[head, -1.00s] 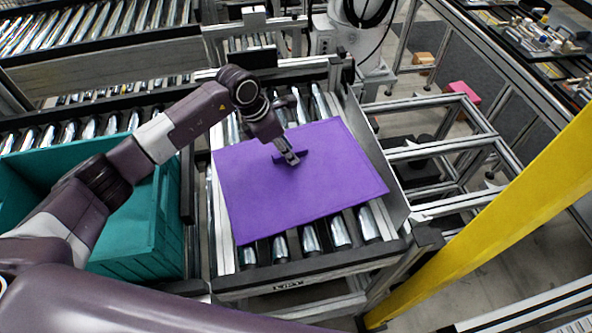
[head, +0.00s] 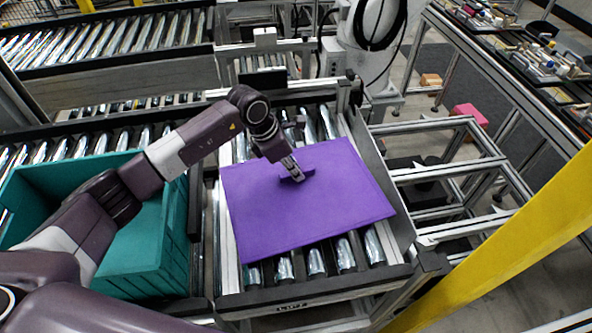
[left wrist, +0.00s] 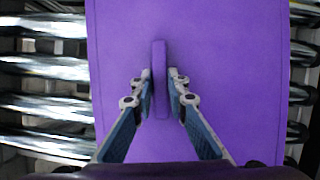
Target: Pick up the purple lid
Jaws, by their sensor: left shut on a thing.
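The purple lid (head: 310,215) is a flat rectangular panel over the rollers of the conveyor, with a raised purple handle (left wrist: 160,75) at its middle. It also fills the middle of the left wrist view (left wrist: 215,60). My left gripper (head: 294,174) is at the handle, with its fingers on both sides of it and shut on it. The left wrist view shows the two fingertips (left wrist: 161,95) flanking the upright handle. I cannot tell whether the lid touches the rollers. My right gripper is not in view.
A teal crate (head: 150,262) stands left of the lid, below my left arm. Metal rollers (head: 316,262) show in front of the lid. A metal frame (head: 440,172) and a yellow beam (head: 500,250) are on the right. A pink box (head: 470,114) lies beyond the frame.

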